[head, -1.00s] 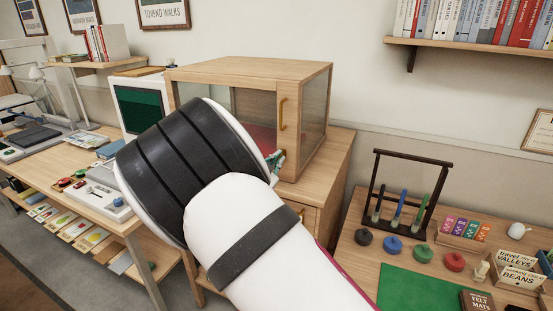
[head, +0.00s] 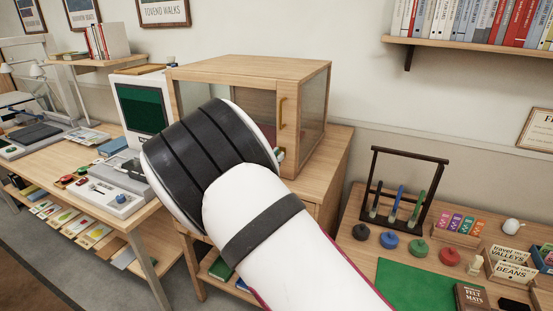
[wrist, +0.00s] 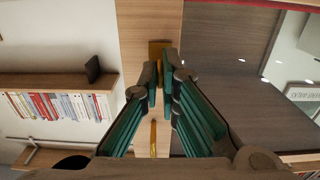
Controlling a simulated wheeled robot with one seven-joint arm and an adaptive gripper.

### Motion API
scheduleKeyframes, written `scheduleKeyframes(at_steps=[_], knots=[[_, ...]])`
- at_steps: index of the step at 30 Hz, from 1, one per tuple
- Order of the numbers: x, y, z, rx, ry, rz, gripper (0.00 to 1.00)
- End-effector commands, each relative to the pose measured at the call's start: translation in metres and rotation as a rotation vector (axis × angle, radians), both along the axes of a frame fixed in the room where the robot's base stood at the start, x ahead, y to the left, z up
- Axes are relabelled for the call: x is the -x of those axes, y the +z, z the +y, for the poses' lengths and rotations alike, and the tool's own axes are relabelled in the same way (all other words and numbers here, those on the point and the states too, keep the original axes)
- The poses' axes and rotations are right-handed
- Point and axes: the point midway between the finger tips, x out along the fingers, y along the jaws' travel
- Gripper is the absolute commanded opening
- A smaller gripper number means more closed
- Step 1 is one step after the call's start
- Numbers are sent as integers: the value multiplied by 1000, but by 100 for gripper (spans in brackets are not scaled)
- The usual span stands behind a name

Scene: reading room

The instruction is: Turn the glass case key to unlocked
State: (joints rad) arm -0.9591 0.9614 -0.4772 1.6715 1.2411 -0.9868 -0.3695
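The wooden glass case (head: 245,68) stands on a cabinet, its glazed door closed as far as I can see. Its brass handle (head: 282,113) is on the door's right side; it also shows in the wrist view (wrist: 153,138). In the wrist view a brass lock plate (wrist: 159,46) sits on the wooden door frame. My gripper (wrist: 160,76) is right at this plate, its teal fingers close together with a narrow gap. Something brass-coloured shows between the fingertips. The key's shape and angle are hidden, and I cannot tell whether the fingers grip it. In the head view my arm hides most of the gripper.
A desk with a green-screened monitor (head: 142,106) and a control box (head: 105,197) is on the left. On the right, a table holds a dark pen rack (head: 426,158), coloured round weights and a green mat (head: 415,290). A bookshelf (head: 470,47) hangs above it.

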Motion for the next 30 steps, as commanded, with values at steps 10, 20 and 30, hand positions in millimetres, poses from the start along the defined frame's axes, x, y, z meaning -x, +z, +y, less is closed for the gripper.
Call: scheduleKeyframes(at_steps=[10, 20, 30], knots=[[0, -1, 0, 2, 0, 2, 22], [1, 0, 0, 1, 1, 1, 24], [46, -1, 18, 0, 4, 3, 24]])
